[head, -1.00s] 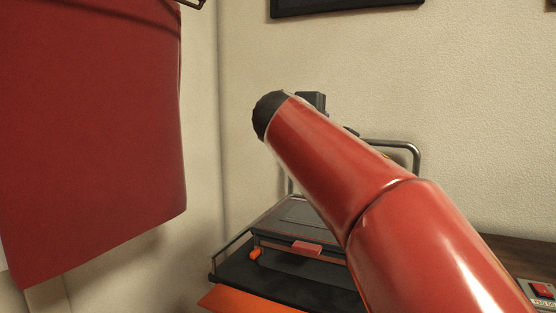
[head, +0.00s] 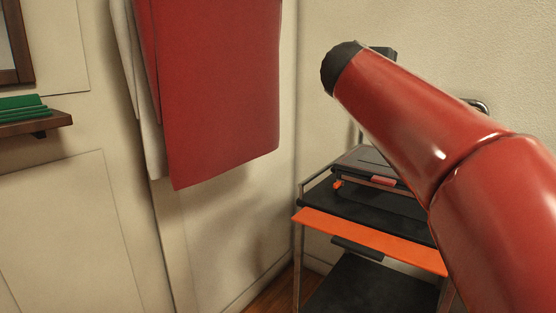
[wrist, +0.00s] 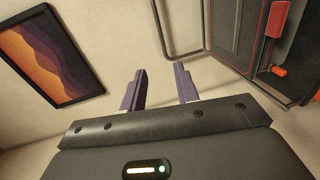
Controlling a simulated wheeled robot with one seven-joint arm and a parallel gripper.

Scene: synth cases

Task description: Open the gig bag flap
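A dark case with a red tab on its front edge, which looks like the gig bag (head: 368,158), lies on the top shelf of a cart at the right of the head view. Its lid looks closed. In the wrist view the dark case (wrist: 235,35) with its red tab (wrist: 277,18) is at the upper right, partly cut off. My gripper (wrist: 159,82) shows in the wrist view with its two fingers apart and nothing between them. It is away from the case. In the head view my red arm hides the gripper and part of the case.
The cart (head: 365,238) has an orange front edge and metal posts. A small orange piece (head: 337,185) sits beside the case. A red cloth (head: 220,95) hangs left of the cart. A wooden shelf (head: 35,127) holds green cloth. A picture (wrist: 50,50) hangs on the wall.

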